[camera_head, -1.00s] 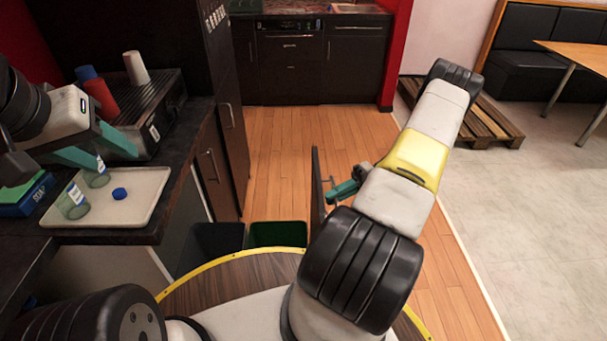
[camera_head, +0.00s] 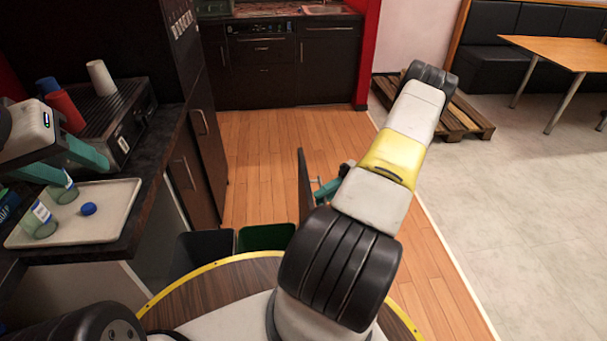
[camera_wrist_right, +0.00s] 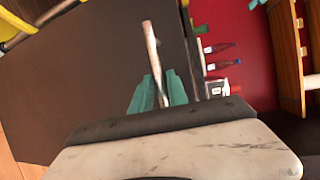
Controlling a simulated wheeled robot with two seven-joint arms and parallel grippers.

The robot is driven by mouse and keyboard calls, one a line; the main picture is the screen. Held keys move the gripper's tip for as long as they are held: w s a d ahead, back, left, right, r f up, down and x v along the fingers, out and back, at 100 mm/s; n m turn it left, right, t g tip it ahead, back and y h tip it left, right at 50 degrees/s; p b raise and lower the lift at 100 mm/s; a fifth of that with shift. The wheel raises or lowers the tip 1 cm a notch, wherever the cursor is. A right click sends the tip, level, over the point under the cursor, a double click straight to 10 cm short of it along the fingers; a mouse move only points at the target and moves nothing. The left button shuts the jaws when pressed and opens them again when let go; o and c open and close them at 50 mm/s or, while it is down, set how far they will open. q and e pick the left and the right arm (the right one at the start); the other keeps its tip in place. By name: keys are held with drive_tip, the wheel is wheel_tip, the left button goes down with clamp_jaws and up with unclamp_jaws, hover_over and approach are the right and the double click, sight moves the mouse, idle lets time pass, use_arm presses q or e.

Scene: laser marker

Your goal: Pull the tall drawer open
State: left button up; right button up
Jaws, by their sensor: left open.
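The tall drawer's dark front panel (camera_head: 304,188) stands edge-on in the head view, out from the dark cabinet. A black bin (camera_head: 204,250) and a green bin (camera_head: 264,238) show between them. In the right wrist view the panel (camera_wrist_right: 85,70) fills the left side. Its metal bar handle (camera_wrist_right: 151,45) runs between the teal fingers of my right gripper (camera_wrist_right: 160,90), which looks closed around it. In the head view my right gripper (camera_head: 328,188) is partly hidden by its arm. My left gripper (camera_head: 82,174) is open and empty above the tray.
A pale tray (camera_head: 115,215) on the counter holds green-tinted cups (camera_head: 40,221) and a blue cap (camera_head: 88,209). A coffee machine (camera_head: 125,125) with cups on top stands behind. A pallet (camera_head: 462,118) and a table (camera_head: 560,52) are at the right. Wooden floor beyond the drawer is clear.

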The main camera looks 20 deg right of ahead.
drive_tip(key=shift+d, duration=0.1)
drive_tip(key=v, duration=0.7)
drive_tip(key=shift+d, duration=0.3)
